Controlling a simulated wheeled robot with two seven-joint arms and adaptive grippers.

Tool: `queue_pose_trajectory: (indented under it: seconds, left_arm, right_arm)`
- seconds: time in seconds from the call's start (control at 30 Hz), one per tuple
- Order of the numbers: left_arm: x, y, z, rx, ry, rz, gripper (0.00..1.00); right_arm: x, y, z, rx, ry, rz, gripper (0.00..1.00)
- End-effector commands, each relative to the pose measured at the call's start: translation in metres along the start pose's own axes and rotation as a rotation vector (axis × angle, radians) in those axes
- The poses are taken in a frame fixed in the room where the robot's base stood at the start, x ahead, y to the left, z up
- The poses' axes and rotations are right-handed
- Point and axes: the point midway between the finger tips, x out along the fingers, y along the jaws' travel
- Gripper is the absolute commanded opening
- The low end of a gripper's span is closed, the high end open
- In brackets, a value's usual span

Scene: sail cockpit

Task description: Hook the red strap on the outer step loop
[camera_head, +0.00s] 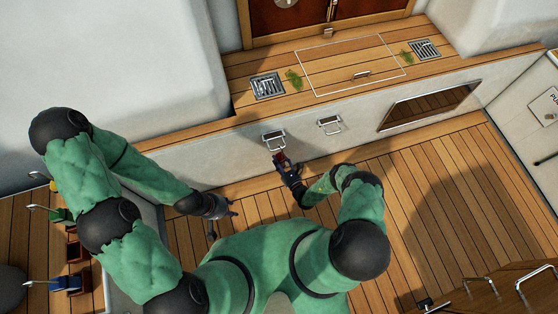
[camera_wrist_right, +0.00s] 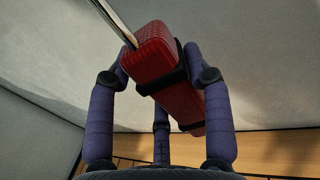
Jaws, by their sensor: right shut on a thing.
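The red strap (camera_wrist_right: 165,65) shows in the right wrist view as a red ribbed piece with a black band around it. My right gripper (camera_wrist_right: 160,95) is shut on it. A shiny metal bar (camera_wrist_right: 113,22) runs from its top to the upper left; I cannot tell whether it is the strap's hook or a loop. In the head view the strap (camera_head: 280,158) is tilted just below the left step loop (camera_head: 273,139) on the white step face. A second step loop (camera_head: 329,125) is further right. My left gripper (camera_head: 222,207) is low at left, away from the loops; its fingers are unclear.
The wooden step top (camera_head: 330,60) carries two drain grates (camera_head: 268,86) (camera_head: 424,49) and green tufts. A dark framed panel (camera_head: 430,105) is on the step face at right. Boxes with tools stand at far left.

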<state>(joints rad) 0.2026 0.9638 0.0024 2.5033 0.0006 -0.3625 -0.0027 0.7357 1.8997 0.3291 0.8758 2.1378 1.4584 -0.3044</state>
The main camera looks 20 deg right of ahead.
Motion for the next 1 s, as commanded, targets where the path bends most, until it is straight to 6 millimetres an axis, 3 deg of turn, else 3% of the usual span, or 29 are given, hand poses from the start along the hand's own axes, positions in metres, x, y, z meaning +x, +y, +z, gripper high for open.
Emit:
queue_pose_trajectory:
  seconds: [0.03,0.07,0.13,0.17,0.57,0.77,1.0]
  left_arm:
    - [0.0,0.0,0.0,0.0,0.0,0.0,0.39]
    - [0.0,0.0,0.0,0.0,0.0,0.0,0.39]
    - [0.0,0.0,0.0,0.0,0.0,0.0,0.39]
    - [0.0,0.0,0.0,0.0,0.0,0.0,0.39]
    - [0.0,0.0,0.0,0.0,0.0,0.0,0.39]
    - [0.0,0.0,0.0,0.0,0.0,0.0,0.39]
    - [0.0,0.0,0.0,0.0,0.0,0.0,0.39]
  right_arm:
    - [0.0,0.0,0.001,-0.001,-0.001,0.0,0.05]
    - [0.0,0.0,0.001,-0.001,-0.001,0.0,0.53]
    - [0.0,0.0,0.001,-0.001,-0.001,0.0,0.73]
    - [0.0,0.0,0.0,-0.001,-0.001,0.0,0.78]
    - [-0.004,0.0,-0.001,0.001,0.002,-0.001,0.78]
    - [-0.03,-0.001,-0.001,0.003,0.004,-0.005,0.78]
    - [-0.077,-0.002,-0.001,0.001,0.003,-0.005,0.78]
